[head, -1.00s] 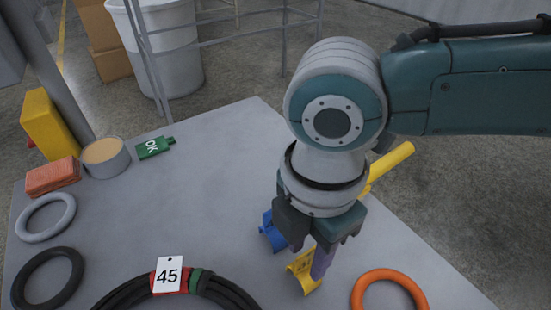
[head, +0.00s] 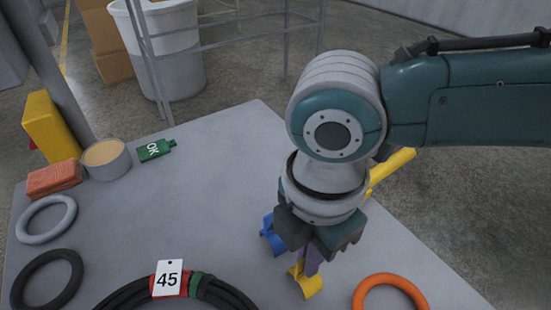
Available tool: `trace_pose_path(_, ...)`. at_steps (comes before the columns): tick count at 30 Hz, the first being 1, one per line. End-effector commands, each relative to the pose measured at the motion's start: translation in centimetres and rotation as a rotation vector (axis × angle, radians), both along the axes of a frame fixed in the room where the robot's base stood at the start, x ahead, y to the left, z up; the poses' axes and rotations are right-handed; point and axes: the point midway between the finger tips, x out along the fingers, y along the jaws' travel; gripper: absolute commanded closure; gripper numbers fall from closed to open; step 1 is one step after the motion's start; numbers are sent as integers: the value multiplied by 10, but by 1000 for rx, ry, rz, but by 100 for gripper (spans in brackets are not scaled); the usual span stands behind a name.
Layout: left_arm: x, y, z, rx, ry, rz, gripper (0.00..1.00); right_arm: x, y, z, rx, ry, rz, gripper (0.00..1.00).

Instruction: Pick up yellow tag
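The yellow tag (head: 308,286) lies on the grey table near the front, right of the black hose coil. Its upper end is hidden behind my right gripper. My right gripper (head: 307,264) points down from the arm at the right, with its purple-tipped fingers drawn close together at the tag's upper end. It looks shut on the tag, though the contact is partly hidden. A blue tag (head: 272,238) lies just left of the gripper, partly covered by it. My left gripper is not in view.
An orange ring (head: 390,282) lies to the right. A yellow rod (head: 392,168) shows behind my arm. The table's middle is clear.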

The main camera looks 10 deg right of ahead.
Motion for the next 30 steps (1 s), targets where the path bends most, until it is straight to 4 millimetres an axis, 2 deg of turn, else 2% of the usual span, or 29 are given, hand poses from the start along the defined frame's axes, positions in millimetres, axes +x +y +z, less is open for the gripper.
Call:
trace_pose_path(11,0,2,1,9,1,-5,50,0,0,3,0,-1,0,100)
trace_pose_path(16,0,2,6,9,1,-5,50,1,0,20,2,-2,0,100)
trace_pose_path(20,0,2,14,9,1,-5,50,1,0,51,3,-5,2,100)
trace_pose_path(24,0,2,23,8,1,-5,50,1,0,97,2,-7,3,100)
trace_pose_path(30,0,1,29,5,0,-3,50,1,0,153,2,-6,1,100)
